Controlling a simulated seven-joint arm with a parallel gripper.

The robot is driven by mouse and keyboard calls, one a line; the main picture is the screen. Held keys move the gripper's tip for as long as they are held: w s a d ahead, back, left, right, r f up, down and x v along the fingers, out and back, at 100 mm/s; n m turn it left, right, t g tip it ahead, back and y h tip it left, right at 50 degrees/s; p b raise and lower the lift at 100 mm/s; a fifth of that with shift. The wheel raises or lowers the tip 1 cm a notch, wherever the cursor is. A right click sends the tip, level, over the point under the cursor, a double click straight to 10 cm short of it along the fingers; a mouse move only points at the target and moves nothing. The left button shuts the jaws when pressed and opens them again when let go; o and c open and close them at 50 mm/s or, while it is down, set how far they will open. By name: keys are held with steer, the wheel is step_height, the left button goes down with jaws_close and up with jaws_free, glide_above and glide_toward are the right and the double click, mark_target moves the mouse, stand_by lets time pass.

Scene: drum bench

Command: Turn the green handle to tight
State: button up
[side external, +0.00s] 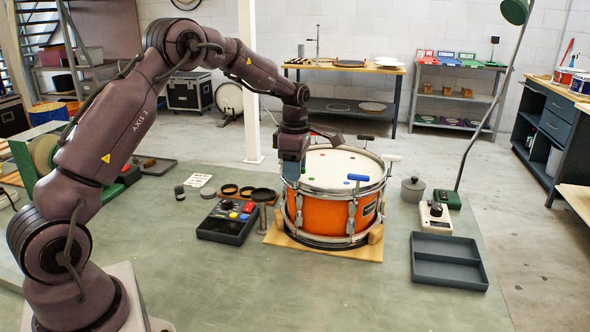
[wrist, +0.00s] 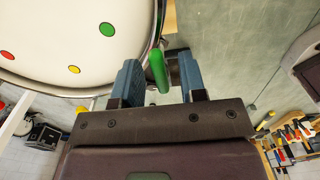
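The orange drum (side external: 320,214) with a white head and metal rim stands on a wooden base in the side view. The green handle (wrist: 158,70) is at the drum's rim in the wrist view, beside the white drum head (wrist: 70,40). My gripper (wrist: 160,64) is open, with one blue finger on each side of the green handle and a gap visible on both sides. In the side view my gripper (side external: 291,170) points down at the drum's left rim, and the green handle is hidden there. A green dot (wrist: 107,29) marks the head near the handle.
A blue handle (side external: 358,177) and a white handle (side external: 391,158) stand at the drum's rim. An empty grey tray (side external: 447,262) lies to the right. The front of the bench is clear.

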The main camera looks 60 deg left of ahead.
steer(key=shift+f, duration=0.3)
jaws_close()
